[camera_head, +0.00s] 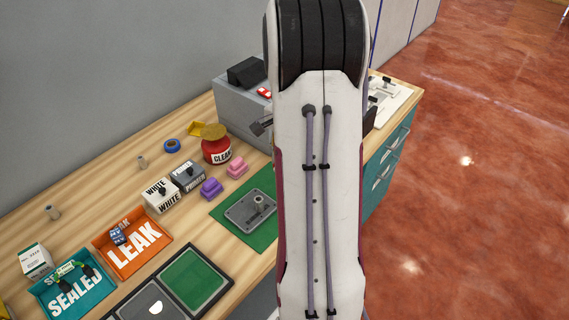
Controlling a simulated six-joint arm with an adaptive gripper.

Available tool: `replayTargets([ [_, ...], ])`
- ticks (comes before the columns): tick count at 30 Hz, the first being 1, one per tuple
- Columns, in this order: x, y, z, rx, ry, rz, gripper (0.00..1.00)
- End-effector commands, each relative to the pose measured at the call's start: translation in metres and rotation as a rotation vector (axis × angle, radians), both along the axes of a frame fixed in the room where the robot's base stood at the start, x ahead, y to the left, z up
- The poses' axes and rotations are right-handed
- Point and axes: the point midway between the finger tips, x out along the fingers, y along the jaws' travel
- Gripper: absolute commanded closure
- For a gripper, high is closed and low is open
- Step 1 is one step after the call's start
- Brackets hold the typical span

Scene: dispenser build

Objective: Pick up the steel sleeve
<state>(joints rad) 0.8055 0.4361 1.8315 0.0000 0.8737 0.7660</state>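A hollow-looking metal cylinder (259,203) stands on a grey plate (243,214) on the green mat (229,235). My white arm fills the middle of the view and hides the bench behind it. My gripper does not show clearly, so its place and grip are hidden.
Around are a red CLEAN container (216,151), blue tape roll (172,146), white box (160,195), grey box (187,176), purple block (211,188) and pink block (237,167). Orange LEAK tray (159,247) and teal SEALED tray (107,290) lie front left. The back-left bench has bare wood.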

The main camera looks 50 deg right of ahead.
Motion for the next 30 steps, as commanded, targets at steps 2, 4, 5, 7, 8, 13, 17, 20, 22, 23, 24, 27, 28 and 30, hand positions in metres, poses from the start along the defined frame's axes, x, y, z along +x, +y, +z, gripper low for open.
replayTargets([
  [2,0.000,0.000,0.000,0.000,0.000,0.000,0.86],
  [4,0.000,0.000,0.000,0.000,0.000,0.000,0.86],
  [5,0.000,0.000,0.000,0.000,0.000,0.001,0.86],
  [7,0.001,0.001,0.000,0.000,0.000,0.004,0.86],
  [8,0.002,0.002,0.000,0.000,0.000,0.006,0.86],
  [13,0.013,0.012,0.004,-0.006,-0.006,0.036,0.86],
  [17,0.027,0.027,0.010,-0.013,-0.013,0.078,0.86],
  [20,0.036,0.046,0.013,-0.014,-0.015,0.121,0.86],
  [22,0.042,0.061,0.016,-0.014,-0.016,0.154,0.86],
  [23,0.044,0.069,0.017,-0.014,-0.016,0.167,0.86],
  [24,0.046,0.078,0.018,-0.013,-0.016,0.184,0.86],
  [27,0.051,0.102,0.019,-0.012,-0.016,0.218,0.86],
  [28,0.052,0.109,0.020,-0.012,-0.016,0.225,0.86],
  [30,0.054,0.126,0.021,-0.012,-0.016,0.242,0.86],
])
